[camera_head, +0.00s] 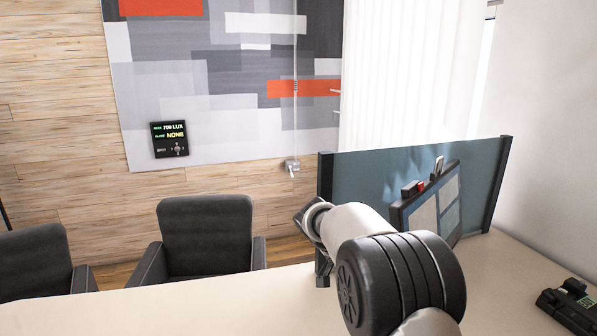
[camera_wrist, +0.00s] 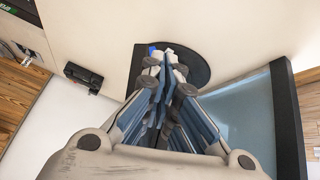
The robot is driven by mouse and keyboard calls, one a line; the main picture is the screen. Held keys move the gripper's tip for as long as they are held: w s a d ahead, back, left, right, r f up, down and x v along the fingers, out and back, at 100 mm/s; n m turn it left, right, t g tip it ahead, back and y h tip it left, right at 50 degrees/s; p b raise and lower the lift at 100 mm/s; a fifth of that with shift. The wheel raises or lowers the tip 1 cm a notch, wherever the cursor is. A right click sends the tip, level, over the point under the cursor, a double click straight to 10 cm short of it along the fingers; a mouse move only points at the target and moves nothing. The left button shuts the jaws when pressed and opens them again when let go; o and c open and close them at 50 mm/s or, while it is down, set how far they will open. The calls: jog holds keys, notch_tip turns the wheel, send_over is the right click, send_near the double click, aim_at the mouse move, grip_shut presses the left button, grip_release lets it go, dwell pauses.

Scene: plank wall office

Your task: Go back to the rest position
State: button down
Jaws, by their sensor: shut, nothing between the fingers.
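My gripper (camera_wrist: 163,66) points away from the wrist camera, with its fingers together and nothing between them. It hangs above the pale desk (camera_wrist: 105,35), in front of a dark rounded object (camera_wrist: 198,66) that it partly hides. A small blue patch shows beside the fingertips; I cannot tell what it belongs to. In the head view my arm reaches over the desk (camera_head: 190,305) near the blue-grey divider (camera_head: 350,170), and the fingers cannot be made out there.
A dark-framed panel (camera_head: 447,205) with small items on its top edge stands by the divider, close to my arm. A black device (camera_head: 570,303) lies at the desk's right. Two dark chairs (camera_head: 207,235) (camera_head: 35,262) stand behind the desk. The desk's left part is clear.

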jog(key=s+r+n+y, duration=0.1)
jog(key=s+r+n, duration=0.1)
jog(key=s+r, duration=0.35)
jog(key=s+r+n+y, duration=0.1)
jog(key=s+r+n, duration=0.15)
jog(key=s, duration=0.65)
jog(key=s+r+n+y, duration=0.1)
jog(key=s+r, duration=0.4)
jog(key=s, duration=0.3)
jog(key=s+a+f+n+t+y, duration=0.1)
jog(key=s+f+n, duration=0.1)
jog(key=s, duration=0.6)
jog(key=s+a+f+n+t+y, duration=0.1)
jog(key=s+f+n+y, duration=0.1)
jog(key=s, duration=0.7)
jog(key=shift+s+a+f+n, duration=0.15)
jog(key=shift+s+n, duration=0.1)
jog(key=shift+n, duration=0.4)
